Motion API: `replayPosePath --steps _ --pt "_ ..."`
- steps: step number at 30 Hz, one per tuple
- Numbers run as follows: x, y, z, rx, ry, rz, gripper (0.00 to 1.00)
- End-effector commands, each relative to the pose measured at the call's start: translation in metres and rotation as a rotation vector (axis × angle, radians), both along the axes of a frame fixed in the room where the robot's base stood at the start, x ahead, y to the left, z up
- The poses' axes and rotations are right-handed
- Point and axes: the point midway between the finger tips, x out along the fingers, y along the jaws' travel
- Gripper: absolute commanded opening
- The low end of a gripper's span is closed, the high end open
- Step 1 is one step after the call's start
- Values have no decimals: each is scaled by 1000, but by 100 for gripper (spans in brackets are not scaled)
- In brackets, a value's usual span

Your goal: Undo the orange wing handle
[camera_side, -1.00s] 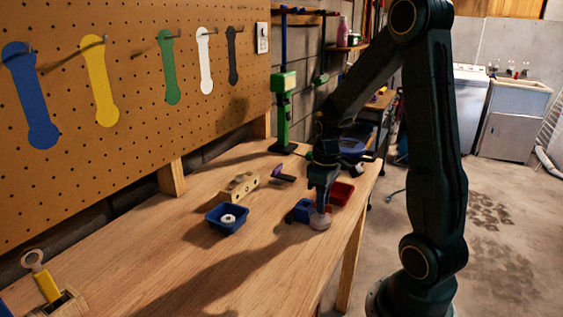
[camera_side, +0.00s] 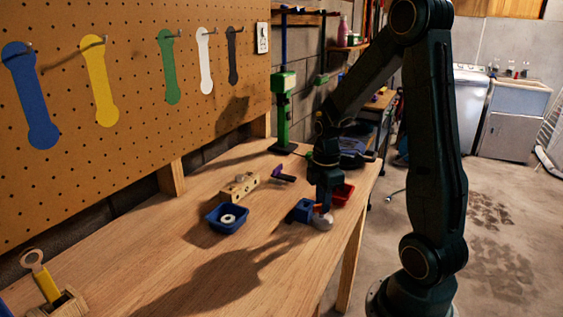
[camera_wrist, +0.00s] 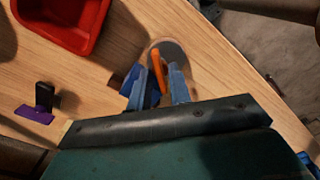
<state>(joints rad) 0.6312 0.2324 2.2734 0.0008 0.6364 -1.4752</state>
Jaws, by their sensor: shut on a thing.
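The orange wing handle (camera_wrist: 158,68) shows in the wrist view, standing upright on a round grey base (camera_wrist: 170,49). My gripper (camera_wrist: 161,84) has its two blue fingers on either side of the handle and is shut on it. The fingers hide part of the handle. In the side view my gripper (camera_side: 323,207) points down at the pale round base (camera_side: 322,222) near the bench's right edge; the handle cannot be made out there.
A blue tray (camera_side: 228,218) with a white ring, a wooden block (camera_side: 239,186) and a purple-and-black piece (camera_side: 283,175) lie further left. The front-middle bench is clear.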

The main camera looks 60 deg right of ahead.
Motion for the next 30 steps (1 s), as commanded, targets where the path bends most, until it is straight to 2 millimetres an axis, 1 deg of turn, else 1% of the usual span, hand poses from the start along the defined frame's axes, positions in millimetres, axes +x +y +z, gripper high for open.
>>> replayPosePath --steps 9,15,21,30 --pt "1 0 1 0 -4 293 0" --pt "1 0 1 0 -4 437 0" --pt "1 0 1 0 -4 523 0" --pt "1 0 1 0 -4 557 0"
